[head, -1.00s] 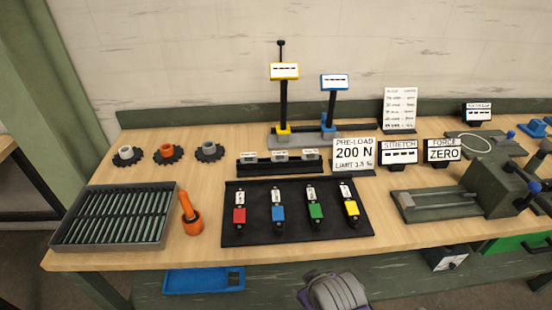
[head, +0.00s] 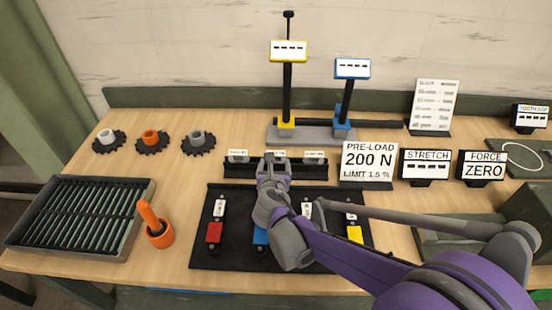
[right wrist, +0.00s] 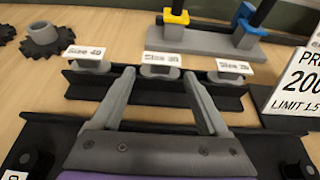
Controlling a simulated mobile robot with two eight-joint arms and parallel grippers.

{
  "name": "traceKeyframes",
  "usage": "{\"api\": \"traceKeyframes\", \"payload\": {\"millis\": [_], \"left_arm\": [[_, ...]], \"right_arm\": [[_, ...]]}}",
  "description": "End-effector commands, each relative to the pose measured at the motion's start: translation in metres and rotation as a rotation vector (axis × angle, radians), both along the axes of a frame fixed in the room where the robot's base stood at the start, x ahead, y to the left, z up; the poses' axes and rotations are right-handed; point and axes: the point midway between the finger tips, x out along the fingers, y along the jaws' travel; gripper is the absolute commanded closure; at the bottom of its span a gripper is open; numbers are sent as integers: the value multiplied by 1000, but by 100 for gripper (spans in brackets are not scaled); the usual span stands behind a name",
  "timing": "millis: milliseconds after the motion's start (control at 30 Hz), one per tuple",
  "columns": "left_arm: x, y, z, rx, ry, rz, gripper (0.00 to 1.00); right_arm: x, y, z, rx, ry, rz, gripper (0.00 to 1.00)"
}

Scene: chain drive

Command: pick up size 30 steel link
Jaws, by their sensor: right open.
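A black rack (right wrist: 90,86) holds three grey steel links in a row, each with a white label on top. The left link (right wrist: 91,66) has a label that looks like "Size 40". The middle link (right wrist: 160,72) and right link (right wrist: 230,77) have labels too blurred to read surely. In the right wrist view my right gripper (right wrist: 159,75) is open and empty, its fingertips reaching over the rack's near side around the middle link's position. In the head view my right gripper (head: 274,160) partly hides the rack (head: 240,170) and its middle label. My left gripper is not in view.
A black mat (head: 205,255) with coloured tagged pieces lies under my right arm. Yellow (head: 287,90) and blue (head: 347,95) display stands rise behind the rack. The pre-load sign (head: 369,162) stands close to its right. Sprockets (head: 198,142) sit at left.

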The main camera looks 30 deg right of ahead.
Motion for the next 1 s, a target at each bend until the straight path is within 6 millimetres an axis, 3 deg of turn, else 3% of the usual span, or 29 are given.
{"api": "traceKeyframes", "payload": {"millis": [600, 900, 1000], "left_arm": [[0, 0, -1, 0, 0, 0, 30], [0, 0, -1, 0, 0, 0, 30], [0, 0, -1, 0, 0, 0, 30]], "right_arm": [[52, -34, -28, 6, -1, -2, 22], [56, -36, -30, 6, -1, 0, 22], [56, -36, -30, 6, -1, 0, 40]]}}
